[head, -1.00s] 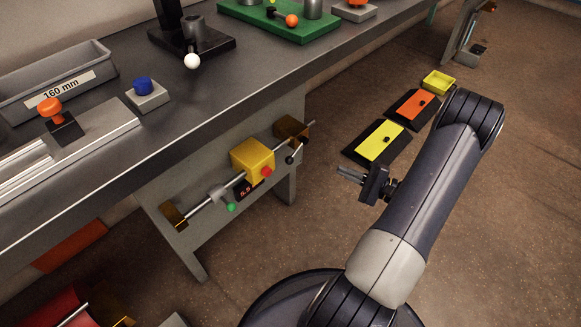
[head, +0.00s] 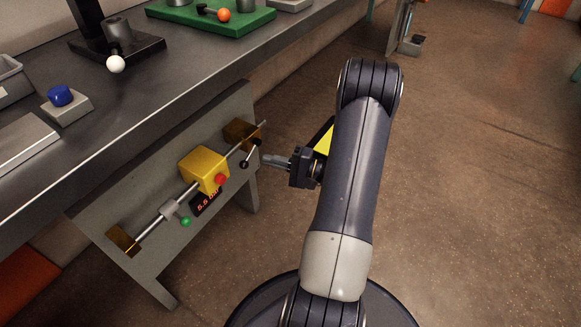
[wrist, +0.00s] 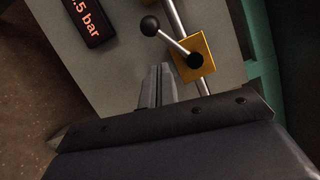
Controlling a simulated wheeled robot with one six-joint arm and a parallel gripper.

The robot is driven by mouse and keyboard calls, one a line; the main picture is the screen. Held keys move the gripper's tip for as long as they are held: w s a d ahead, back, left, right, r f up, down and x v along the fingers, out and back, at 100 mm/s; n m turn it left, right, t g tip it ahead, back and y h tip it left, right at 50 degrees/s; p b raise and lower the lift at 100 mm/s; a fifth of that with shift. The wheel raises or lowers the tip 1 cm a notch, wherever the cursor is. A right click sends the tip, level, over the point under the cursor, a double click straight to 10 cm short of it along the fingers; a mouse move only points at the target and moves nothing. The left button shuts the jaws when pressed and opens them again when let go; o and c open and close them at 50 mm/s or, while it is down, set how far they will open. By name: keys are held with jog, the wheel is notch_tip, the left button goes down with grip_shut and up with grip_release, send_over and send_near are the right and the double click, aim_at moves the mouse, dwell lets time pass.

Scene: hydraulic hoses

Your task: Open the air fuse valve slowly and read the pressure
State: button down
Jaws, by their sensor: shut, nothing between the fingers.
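The valve lever (head: 250,153) is a short metal rod with a black ball knob (wrist: 149,25) at one end and a black hub (wrist: 195,60) on a brass block (head: 240,132). The block sits at the right end of a metal pipe on a grey panel under the bench. The pressure display (head: 206,201) shows orange digits that look like 5.5 bar; in the wrist view (wrist: 83,18) its first digit is cut off. My gripper (head: 265,160) is shut and empty, just right of the lever.
Open floor (head: 470,200) lies to the right.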

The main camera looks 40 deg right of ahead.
aim_at(249, 155)
jog(key=shift+w+a+r+b, duration=0.1)
jog(key=shift+a+r+b, duration=0.05)
jog(key=shift+a, duration=0.7)
jog(key=shift+w+a+r+b, duration=0.1)
jog(key=shift+a+r+b, duration=0.05)
jog(key=shift+a, duration=0.65)
jog(key=shift+s+a+r+m, duration=0.15)
jog(key=shift+a+r+m, duration=0.1)
jog(key=shift+m, duration=0.55)
jog(key=m, duration=0.1)
jog(key=a+r+m+t+p, duration=0.1)
jog(key=m, duration=0.1)
jog(key=shift+s+r, duration=0.15)
jog(key=shift+r, duration=0.05)
